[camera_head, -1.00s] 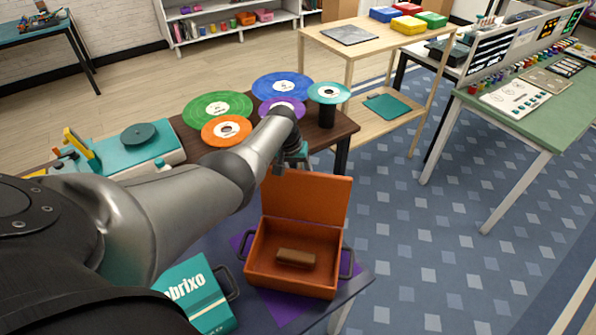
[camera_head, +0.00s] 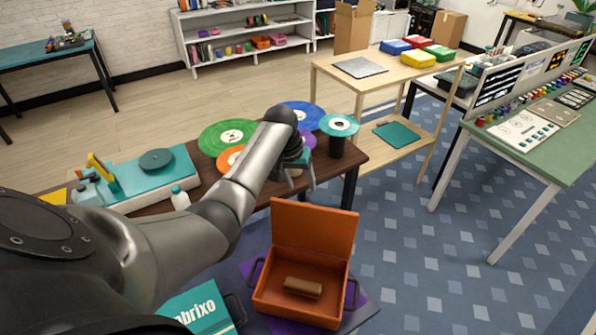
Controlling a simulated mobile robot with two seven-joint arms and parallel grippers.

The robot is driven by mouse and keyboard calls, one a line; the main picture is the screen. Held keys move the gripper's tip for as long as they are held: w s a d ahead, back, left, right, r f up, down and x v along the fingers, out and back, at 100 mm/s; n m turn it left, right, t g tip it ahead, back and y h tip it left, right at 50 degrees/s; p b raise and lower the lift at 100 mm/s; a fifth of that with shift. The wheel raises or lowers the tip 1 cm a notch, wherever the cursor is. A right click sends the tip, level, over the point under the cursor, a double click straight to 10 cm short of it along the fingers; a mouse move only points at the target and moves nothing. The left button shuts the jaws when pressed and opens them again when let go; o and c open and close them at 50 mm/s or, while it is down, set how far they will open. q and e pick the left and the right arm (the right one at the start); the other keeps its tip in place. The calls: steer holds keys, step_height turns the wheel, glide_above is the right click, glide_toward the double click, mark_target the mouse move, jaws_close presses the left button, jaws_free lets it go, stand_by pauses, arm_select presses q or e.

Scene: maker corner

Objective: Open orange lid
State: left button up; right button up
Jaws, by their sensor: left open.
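An orange box (camera_head: 262,293) stands on a purple mat near the lower middle of the head view. Its orange lid (camera_head: 312,228) is raised and stands open at the back of the box, leaning slightly back. A brown block (camera_head: 303,287) lies inside. My left gripper (camera_head: 293,183) is above and behind the lid, pointing down, with its fingers apart and nothing seen between them. It looks clear of the lid. My right gripper does not show.
Patterned floor lies right.

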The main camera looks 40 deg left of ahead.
arm_select(q)
steer(key=shift+v, duration=1.45)
